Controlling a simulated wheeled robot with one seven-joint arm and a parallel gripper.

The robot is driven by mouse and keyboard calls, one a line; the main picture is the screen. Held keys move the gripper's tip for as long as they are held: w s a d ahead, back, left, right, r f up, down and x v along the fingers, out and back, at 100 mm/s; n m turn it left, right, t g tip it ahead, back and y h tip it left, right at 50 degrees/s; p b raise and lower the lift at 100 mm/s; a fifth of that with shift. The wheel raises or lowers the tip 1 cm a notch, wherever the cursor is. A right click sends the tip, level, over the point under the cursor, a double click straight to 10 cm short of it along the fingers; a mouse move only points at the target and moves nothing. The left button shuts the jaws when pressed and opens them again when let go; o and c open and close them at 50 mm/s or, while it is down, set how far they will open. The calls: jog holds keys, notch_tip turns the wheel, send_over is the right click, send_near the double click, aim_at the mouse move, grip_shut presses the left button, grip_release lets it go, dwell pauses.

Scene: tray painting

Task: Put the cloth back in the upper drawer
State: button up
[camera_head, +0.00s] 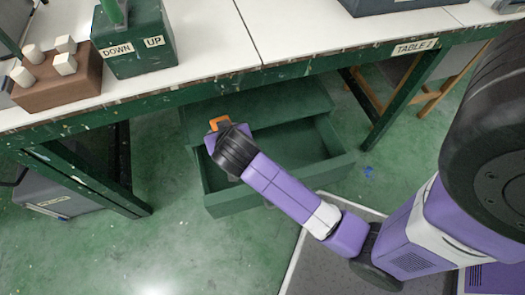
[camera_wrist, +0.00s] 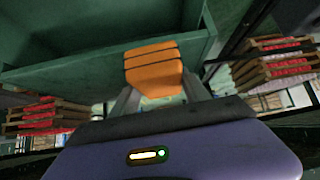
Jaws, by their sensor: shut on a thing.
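My gripper (camera_wrist: 155,84) is shut on an orange, layered piece with dark lines across it, which looks like the folded cloth (camera_wrist: 153,67). A bit of its orange also shows past my wrist in the head view (camera_head: 219,122). An open green drawer (camera_head: 233,205) sticks out from a low green cabinet (camera_head: 265,104) under the table. The part of its inside that I see looks bare. My gripper is over its left end, close to the cabinet's front edge; my wrist hides part of that end. I cannot tell whether the orange piece touches the drawer.
The white-topped table (camera_head: 210,50) overhangs the cabinet, with green legs (camera_head: 405,97) at either side. On it are a brown block with white pegs (camera_head: 62,85) and a green box labelled DOWN and UP (camera_head: 134,45). A grey bin (camera_head: 58,200) stands below left.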

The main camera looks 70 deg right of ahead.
jog(key=s+d+f+m+g+h+b, duration=0.35)
jog(key=s+d+m+g, duration=0.25)
jog(key=s+d+m, duration=0.4)
jog(key=m+g+y+b, duration=0.2)
jog(key=m+g+b, duration=0.2)
jog(key=b, duration=0.3)
send_over(298, 150)
jog(key=w+a, duration=0.2)
jog(key=a, duration=0.1)
notch_tip(298, 150, down, 17)
jog(key=shift+s+a+r, duration=0.1)
jog(key=shift+r, duration=0.1)
jog(key=shift+f+b, duration=1.2)
jog(key=shift+f, duration=1.2)
jog(key=shift+f, duration=0.1)
jog(key=o, duration=1.7)
jog(key=shift+c, duration=0.2)
